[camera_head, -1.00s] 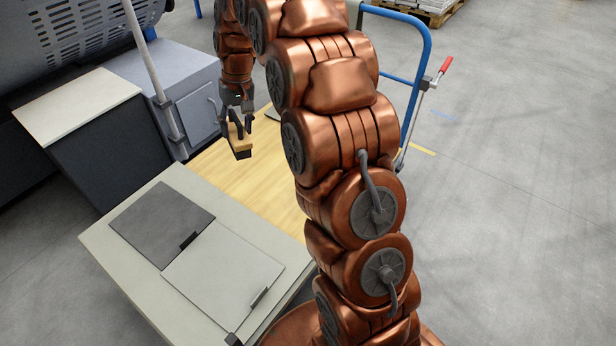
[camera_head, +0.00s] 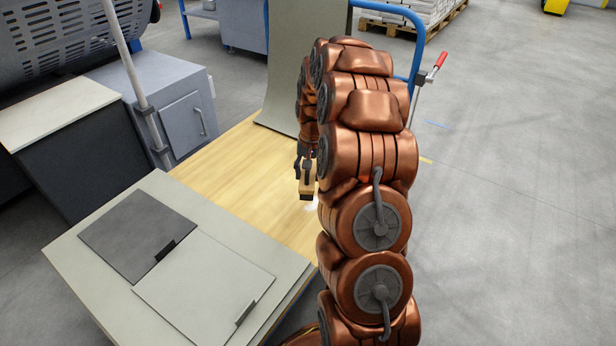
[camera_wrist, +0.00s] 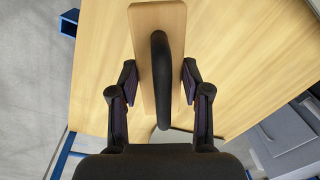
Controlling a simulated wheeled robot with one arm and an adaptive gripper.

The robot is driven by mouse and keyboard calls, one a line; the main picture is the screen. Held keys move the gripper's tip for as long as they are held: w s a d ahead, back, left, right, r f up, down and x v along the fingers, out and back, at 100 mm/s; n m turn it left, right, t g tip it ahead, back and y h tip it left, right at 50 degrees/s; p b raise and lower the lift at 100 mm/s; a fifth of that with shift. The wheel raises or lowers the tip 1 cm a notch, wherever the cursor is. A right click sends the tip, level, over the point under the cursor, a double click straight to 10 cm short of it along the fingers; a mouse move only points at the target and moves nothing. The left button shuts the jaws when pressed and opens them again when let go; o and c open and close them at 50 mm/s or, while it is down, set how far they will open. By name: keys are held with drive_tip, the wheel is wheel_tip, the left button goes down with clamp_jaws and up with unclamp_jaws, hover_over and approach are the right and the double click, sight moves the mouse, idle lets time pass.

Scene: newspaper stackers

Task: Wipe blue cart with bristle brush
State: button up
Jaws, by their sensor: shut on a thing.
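The blue cart has a pale wooden deck (camera_head: 225,178) and a blue push handle (camera_head: 419,48) at its far right. My gripper (camera_head: 304,160) is shut on the bristle brush (camera_head: 308,189), over the right part of the deck. In the wrist view the brush shows as a wooden block (camera_wrist: 150,100) with a black handle. The fingers of my gripper (camera_wrist: 160,74) stand on both sides of that handle.
A grey-green table (camera_head: 75,262) with a dark panel (camera_head: 135,235) and a light panel (camera_head: 200,290) stands at the front left. A grey cabinet (camera_head: 190,120) borders the deck's left side. A grey-green sheet (camera_head: 285,75) rises at the deck's far end. Open floor (camera_head: 530,200) lies to the right.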

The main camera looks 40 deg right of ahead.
drive_tip(key=shift+f+b, duration=1.1)
drive_tip(key=shift+f, duration=1.35)
drive_tip(key=r+p, duration=0.1)
drive_tip(key=p, duration=0.1)
drive_tip(key=shift+p, duration=0.4)
drive_tip(key=shift+r+p, duration=0.2)
drive_tip(key=shift+p, duration=0.65)
drive_tip(key=shift+f, duration=0.1)
